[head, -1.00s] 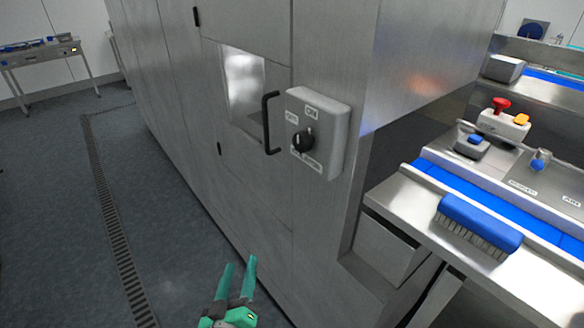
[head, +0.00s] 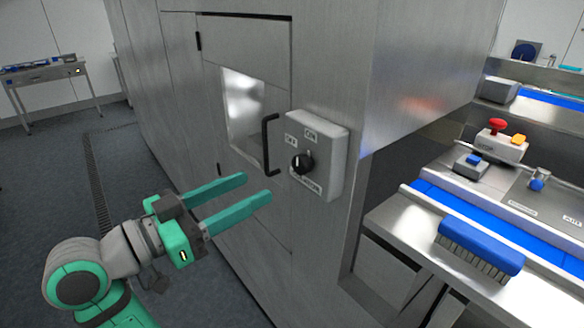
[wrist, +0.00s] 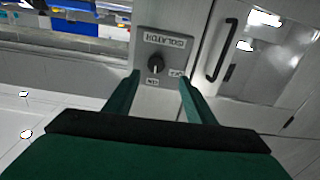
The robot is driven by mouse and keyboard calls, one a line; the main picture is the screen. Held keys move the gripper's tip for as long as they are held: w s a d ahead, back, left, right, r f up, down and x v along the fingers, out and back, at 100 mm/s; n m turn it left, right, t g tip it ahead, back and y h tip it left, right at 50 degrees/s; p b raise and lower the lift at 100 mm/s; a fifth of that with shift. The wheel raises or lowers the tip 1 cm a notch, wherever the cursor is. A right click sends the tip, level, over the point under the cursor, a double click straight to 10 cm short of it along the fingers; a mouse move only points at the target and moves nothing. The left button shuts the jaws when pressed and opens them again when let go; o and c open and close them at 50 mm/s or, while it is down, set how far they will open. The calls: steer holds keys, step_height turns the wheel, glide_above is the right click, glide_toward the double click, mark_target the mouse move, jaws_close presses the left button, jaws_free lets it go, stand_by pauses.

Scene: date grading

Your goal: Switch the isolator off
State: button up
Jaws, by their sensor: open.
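The isolator (head: 327,151) is a grey box on the corner of the steel cabinet, with a black rotary knob (head: 302,162) and small labels. In the wrist view the isolator box (wrist: 181,44) shows its ISOLATOR label, with the knob (wrist: 155,67) ahead of the fingers. The knob's exact setting is hard to read. My gripper (head: 258,190) has two green fingers, open and empty, to the lower left of the isolator in the head view. In the wrist view the open gripper (wrist: 160,88) has its fingertips on either side of the knob's line, apart from it.
A black door handle (head: 267,146) stands out just left of the isolator. The steel cabinet (head: 250,60) fills the middle. At right, a bench holds a blue brush (head: 480,245), a red-button control box (head: 499,143) and a blue belt. Open floor lies at left.

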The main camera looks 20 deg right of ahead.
mark_target(298, 166)
steer(key=shift+m+g, duration=0.3)
steer(key=x, duration=0.6)
steer(key=r+x, duration=0.1)
steer(key=x, duration=0.2)
steer(key=shift+d, duration=1)
steer(key=shift+a, duration=0.15)
steer(key=c, duration=1)
steer(key=shift+a, duration=0.1)
steer(key=shift+c, duration=0.2)
